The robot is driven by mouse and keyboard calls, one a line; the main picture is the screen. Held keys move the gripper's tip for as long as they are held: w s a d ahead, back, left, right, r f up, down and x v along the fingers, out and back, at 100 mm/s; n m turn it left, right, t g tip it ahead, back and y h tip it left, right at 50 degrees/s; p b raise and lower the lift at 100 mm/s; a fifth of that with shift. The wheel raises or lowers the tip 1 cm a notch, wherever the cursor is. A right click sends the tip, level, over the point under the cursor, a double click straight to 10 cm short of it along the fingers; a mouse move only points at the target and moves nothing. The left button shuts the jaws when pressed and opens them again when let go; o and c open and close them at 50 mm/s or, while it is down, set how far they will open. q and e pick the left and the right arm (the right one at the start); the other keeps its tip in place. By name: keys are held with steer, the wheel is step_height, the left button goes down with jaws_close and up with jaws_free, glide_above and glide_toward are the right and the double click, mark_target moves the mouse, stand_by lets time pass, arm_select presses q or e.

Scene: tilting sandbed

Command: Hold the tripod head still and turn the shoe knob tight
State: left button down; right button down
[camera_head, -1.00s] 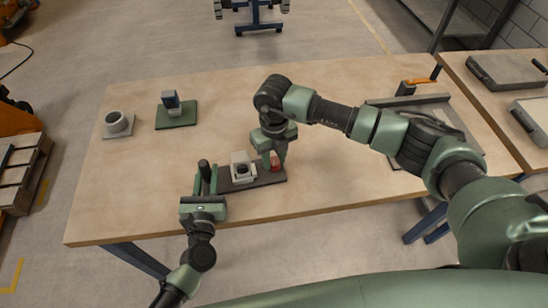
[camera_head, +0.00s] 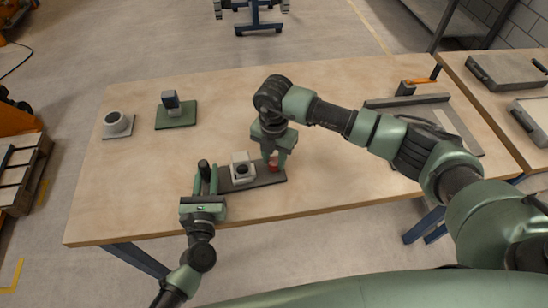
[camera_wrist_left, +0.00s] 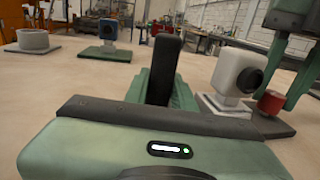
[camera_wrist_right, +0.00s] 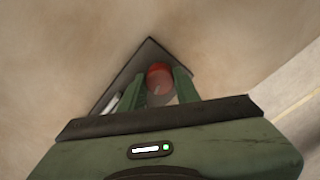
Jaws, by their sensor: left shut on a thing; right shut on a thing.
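A white, rounded block with a round dark face (camera_head: 242,167), apparently the tripod head, stands on a dark base plate (camera_head: 262,181). It also shows in the left wrist view (camera_wrist_left: 236,72). A black upright handle (camera_wrist_left: 163,68) stands at the plate's left end. My left gripper (camera_head: 205,180) is shut on this handle, its fingers low around it. A red round knob (camera_head: 273,166) sits at the plate's right end. My right gripper (camera_head: 275,160) points down and is shut on the knob, which shows between its fingers in the right wrist view (camera_wrist_right: 159,78).
A green plate with a small dark block (camera_head: 171,101) and a grey ring-shaped piece (camera_head: 116,123) stand at the back left. A grey tray (camera_head: 462,125) lies at the right. The wooden table (camera_head: 220,90) is clear behind the base plate.

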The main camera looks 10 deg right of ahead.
mark_target(274, 161)
steer(key=m, duration=0.4)
steer(key=shift+m, duration=0.3)
steer(key=m, duration=0.3)
steer(key=shift+m, duration=0.4)
steer(key=m, duration=0.7)
steer(key=c, duration=1)
jaws_free()
step_height(274, 161, up, 12)
steer(key=shift+r, duration=0.1)
